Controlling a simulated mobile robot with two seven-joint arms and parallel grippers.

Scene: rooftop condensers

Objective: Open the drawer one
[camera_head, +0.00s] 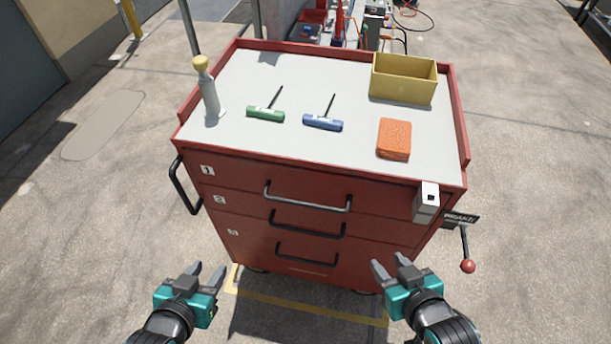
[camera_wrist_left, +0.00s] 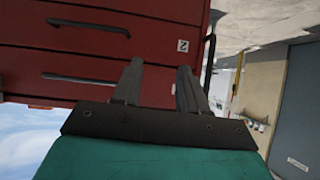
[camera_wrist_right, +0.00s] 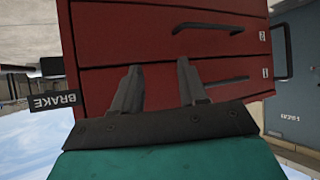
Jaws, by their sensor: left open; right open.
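A red tool cabinet (camera_head: 340,262) stands in front of me with three drawers labelled 1, 2 and 3. Drawer one (camera_head: 238,180) is the top one, shut flush, with a grey bar handle (camera_head: 308,204). Its black-looking handle also shows in the right wrist view (camera_wrist_right: 226,82). Drawer two's handle (camera_head: 307,229) and drawer three's handle (camera_head: 307,259) are below it. My left gripper (camera_head: 206,274) is open and empty, low and left of the drawers. My right gripper (camera_head: 392,267) is open and empty, low and right of them. Neither touches the cabinet.
On the cabinet top are a yellow-capped bottle (camera_head: 208,92), green (camera_head: 265,114) and blue (camera_head: 323,123) T-handle tools, an orange sponge (camera_head: 394,140) and a yellow bin (camera_head: 403,82). A white box (camera_head: 426,202) sits at the right front, beside a brake lever (camera_head: 467,264). Floor around is clear.

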